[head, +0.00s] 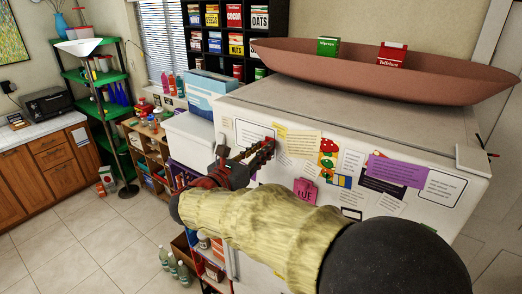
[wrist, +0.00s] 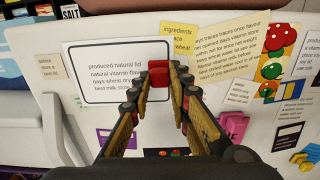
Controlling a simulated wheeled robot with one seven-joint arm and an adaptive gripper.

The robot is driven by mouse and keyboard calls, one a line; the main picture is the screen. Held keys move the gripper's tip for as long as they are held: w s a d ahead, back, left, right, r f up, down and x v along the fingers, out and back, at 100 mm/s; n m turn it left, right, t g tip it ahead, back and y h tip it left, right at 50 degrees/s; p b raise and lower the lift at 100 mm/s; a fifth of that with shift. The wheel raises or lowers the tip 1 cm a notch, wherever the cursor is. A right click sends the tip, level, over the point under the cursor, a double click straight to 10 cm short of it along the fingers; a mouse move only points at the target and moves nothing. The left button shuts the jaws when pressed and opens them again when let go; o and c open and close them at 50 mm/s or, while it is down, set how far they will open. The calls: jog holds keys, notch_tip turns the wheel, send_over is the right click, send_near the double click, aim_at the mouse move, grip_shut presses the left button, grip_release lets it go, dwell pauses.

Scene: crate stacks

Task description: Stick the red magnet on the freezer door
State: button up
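The white freezer door (head: 226,124) is covered with notes and magnets and fills most of the wrist view (wrist: 62,128). My gripper (head: 264,150) reaches to the upper left part of this door. In the wrist view my gripper (wrist: 160,80) has its fingers closed in around a small red magnet (wrist: 158,68) at their tips. The magnet appears in front of the right part of a black-framed white note (wrist: 90,62). I cannot tell whether it touches the door. In the head view the fingers largely hide the magnet.
A yellow note (wrist: 181,34), a recipe paper (wrist: 235,48) and a vegetable picture (wrist: 276,50) are right of the fingertips. A pink magnet (head: 305,190) and purple note (head: 397,170) are on the door. A brown boat-shaped tray (head: 330,66) lies on top.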

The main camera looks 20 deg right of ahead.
jog(key=o, duration=1)
jog(key=shift+c, duration=0.2)
jog(key=shift+d, duration=0.1)
jog(key=v, duration=0.7)
jog(key=shift+p, duration=0.3)
